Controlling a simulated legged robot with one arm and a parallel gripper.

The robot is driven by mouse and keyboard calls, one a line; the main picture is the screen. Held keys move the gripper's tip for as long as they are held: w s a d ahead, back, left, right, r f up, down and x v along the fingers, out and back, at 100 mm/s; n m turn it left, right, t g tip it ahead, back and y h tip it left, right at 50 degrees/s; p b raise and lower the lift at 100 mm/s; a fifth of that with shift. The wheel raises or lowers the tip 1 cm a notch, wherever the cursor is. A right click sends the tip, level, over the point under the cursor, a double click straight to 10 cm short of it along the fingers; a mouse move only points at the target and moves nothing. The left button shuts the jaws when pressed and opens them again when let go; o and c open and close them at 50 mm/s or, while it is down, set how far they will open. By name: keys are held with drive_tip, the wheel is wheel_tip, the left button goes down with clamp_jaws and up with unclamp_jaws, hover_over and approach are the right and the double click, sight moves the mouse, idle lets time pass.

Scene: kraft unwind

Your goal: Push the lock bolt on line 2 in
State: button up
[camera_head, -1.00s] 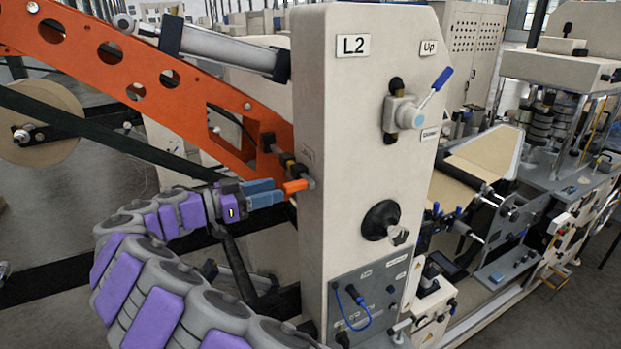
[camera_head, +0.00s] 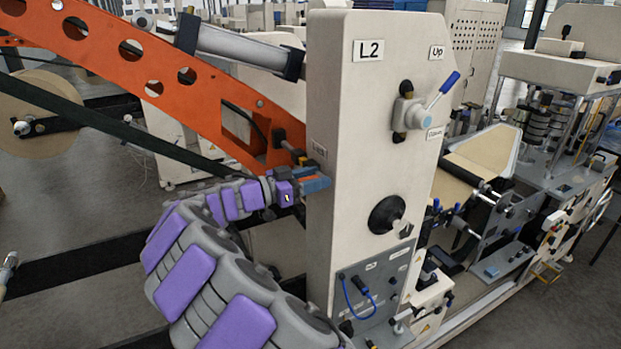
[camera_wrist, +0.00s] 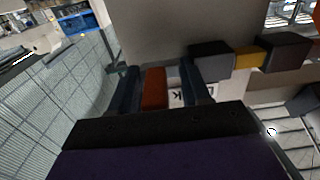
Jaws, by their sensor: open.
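The cream column with the L2 plate (camera_head: 368,50) stands in the middle of the head view. The lock bolt's orange handle (camera_head: 308,172) is at the column's left side, below a small label. My gripper (camera_head: 318,182) has its blue fingers around the handle, tips close to the column. In the wrist view the orange-red handle (camera_wrist: 154,88) lies between the two open fingers of my gripper (camera_wrist: 163,82), nearer the left one, with a gap on the right. Whether it touches the left finger, and how deep the bolt sits, I cannot tell.
An orange arm with round holes (camera_head: 125,58) slopes down to the column just above my gripper. A blue-handled lever (camera_head: 443,90) and a black knob (camera_head: 386,215) are on the column's front. A panel with a blue cable (camera_head: 360,298) is below.

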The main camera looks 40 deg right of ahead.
drive_tip(key=shift+s+a+r, duration=0.1)
drive_tip(key=shift+s, duration=0.15)
drive_tip(key=shift+c, duration=0.5)
drive_tip(key=shift+w+d, duration=0.1)
drive_tip(key=shift+d, duration=0.1)
drive_tip(key=c, duration=0.3)
clamp_jaws()
drive_tip(key=shift+w, duration=0.1)
drive_tip(key=w, duration=0.1)
drive_tip(key=w+b, duration=0.1)
drive_tip(key=w, duration=0.1)
drive_tip(key=shift+w+d+b, duration=0.3)
drive_tip(key=shift+w+d, duration=0.05)
drive_tip(key=shift+w, duration=0.05)
drive_tip(key=shift+r, duration=0.15)
